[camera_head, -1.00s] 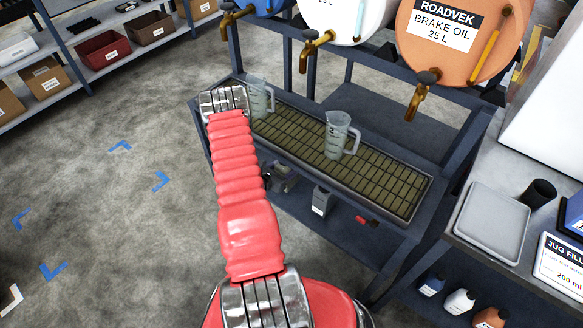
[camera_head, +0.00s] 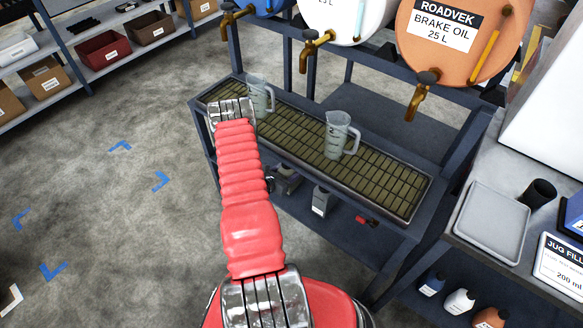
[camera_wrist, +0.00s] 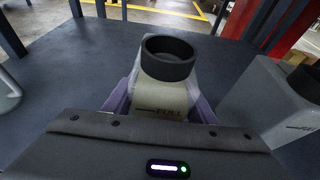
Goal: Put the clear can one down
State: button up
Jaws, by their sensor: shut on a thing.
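A pale, see-through can (camera_wrist: 160,97) with a black cap stands upright between the purple fingers of my gripper (camera_wrist: 163,100) in the wrist view. The fingers are shut on its sides. The word FULL shows on its front. I cannot tell whether its base touches the dark shelf (camera_wrist: 60,75), since my wrist hides it. A grey can (camera_wrist: 270,100) with a dark cap stands to its right; it also shows in the head view (camera_head: 321,200). In the head view my arm hides most of the held can and my gripper.
Above the lower shelf is a grated drip tray (camera_head: 290,140) with two measuring jugs (camera_head: 340,135) and (camera_head: 259,95) on it. Rack posts (camera_wrist: 262,20) rise behind the can. A red-handled item (camera_head: 367,221) lies right of the grey can.

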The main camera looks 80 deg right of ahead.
jog(key=o, duration=1.5)
jog(key=v, duration=1.2)
jog(key=shift+w, duration=0.15)
